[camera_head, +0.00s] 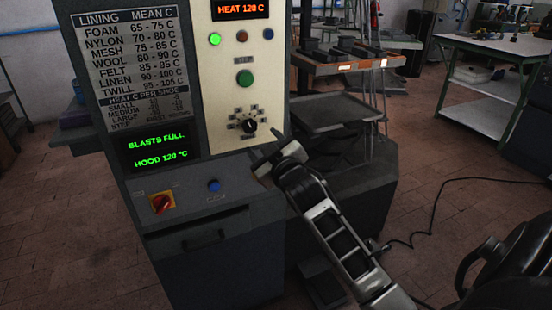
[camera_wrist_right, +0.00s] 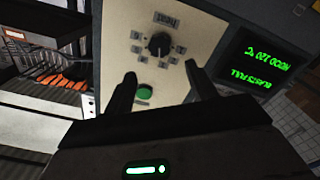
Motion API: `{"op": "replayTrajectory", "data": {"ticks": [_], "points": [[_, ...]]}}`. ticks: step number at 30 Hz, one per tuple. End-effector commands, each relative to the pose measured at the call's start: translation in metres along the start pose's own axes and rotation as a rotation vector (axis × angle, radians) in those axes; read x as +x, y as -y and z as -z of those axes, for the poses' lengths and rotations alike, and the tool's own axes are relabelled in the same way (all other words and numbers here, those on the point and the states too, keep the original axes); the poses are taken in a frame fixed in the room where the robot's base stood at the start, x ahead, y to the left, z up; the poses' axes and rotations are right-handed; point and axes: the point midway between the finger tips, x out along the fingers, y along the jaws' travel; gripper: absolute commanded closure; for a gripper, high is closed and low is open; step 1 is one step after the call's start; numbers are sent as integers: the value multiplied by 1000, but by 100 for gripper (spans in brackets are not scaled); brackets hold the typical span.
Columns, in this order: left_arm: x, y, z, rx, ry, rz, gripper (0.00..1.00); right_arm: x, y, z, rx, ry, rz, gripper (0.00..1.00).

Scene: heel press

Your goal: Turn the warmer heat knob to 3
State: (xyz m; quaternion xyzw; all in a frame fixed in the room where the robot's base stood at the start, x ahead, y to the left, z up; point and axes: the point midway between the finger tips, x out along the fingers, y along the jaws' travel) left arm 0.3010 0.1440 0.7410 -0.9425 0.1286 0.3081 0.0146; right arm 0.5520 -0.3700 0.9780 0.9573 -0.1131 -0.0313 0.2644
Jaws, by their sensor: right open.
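The black round knob (camera_head: 249,126) sits on the cream panel of the machine, with small numbered labels around it. It also shows in the right wrist view (camera_wrist_right: 159,46), upside down, ahead of my fingers. The label digits and the knob's pointed setting are too small to read surely. My right gripper (camera_head: 266,157) is in front of the panel, just below and right of the knob in the head view. In the right wrist view its two fingers (camera_wrist_right: 160,70) are spread and empty, apart from the knob. My left gripper is not in view.
A green button (camera_head: 245,78) sits above the knob. The red display (camera_head: 240,9) reads HEAT 120 C. The green display (camera_head: 160,149) reads BLASTS FULL, HOOD 120 °C. A red switch (camera_head: 162,203) and blue button (camera_head: 213,185) are on the lower ledge. A tray (camera_head: 325,117) stands to the right.

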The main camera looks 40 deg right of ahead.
Motion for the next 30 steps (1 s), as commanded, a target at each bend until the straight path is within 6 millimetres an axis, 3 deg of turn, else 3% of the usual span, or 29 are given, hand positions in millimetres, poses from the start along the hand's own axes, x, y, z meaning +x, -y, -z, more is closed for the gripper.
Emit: {"op": "replayTrajectory", "data": {"ticks": [6,12,30], "points": [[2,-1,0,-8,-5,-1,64,-45,1,-2,-1,3,1,43],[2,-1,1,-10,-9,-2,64,-64,0,-1,1,2,0,43],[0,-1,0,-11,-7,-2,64,-66,0,0,0,1,0,43]]}}
